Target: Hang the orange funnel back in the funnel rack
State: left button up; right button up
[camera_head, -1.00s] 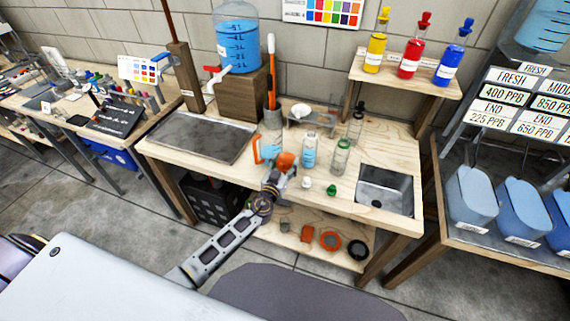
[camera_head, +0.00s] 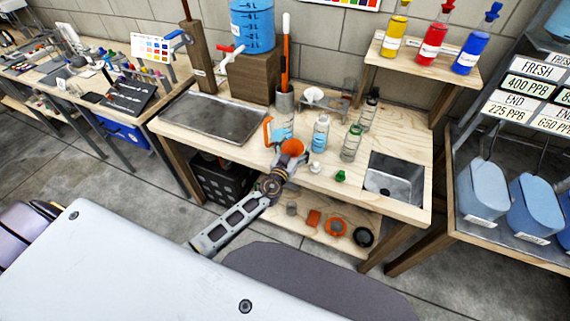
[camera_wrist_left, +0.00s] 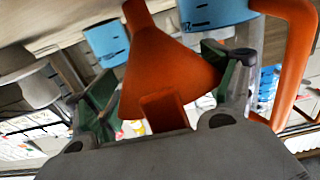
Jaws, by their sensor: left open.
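The orange funnel (camera_head: 292,147) is at the front edge of the wooden workbench, at my left gripper (camera_head: 287,161). In the left wrist view the funnel (camera_wrist_left: 172,72) fills the space between the green-padded fingers of the left gripper (camera_wrist_left: 160,88). Those fingers stand open on either side of it, and I cannot tell whether they touch it. The funnel rack (camera_head: 338,102) stands at the back of the bench, with a white funnel (camera_head: 314,95) in it. My right gripper is not in view.
A blue jug with an orange handle (camera_head: 267,132) stands just behind the funnel. A sink (camera_head: 393,180) is at the right end. A metal tray (camera_head: 215,117) lies left.

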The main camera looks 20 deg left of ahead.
aim_at(292, 153)
pick_arm(q)
jog(key=shift+s+b, duration=0.3)
jog(key=shift+s, duration=1.35)
jog(key=shift+s+a+b, duration=0.1)
jog(key=shift+s+b, duration=0.25)
jog(key=shift+s, duration=0.35)
jog(key=shift+s+r+b, duration=0.1)
jog(key=shift+s+b, duration=0.3)
jog(key=shift+s, duration=1)
jog(key=s+b, duration=0.1)
jog(key=s, duration=0.3)
jog(key=shift+s+a+r, duration=0.1)
jog(key=shift+s+r, duration=0.05)
jog(key=shift+s, duration=0.1)
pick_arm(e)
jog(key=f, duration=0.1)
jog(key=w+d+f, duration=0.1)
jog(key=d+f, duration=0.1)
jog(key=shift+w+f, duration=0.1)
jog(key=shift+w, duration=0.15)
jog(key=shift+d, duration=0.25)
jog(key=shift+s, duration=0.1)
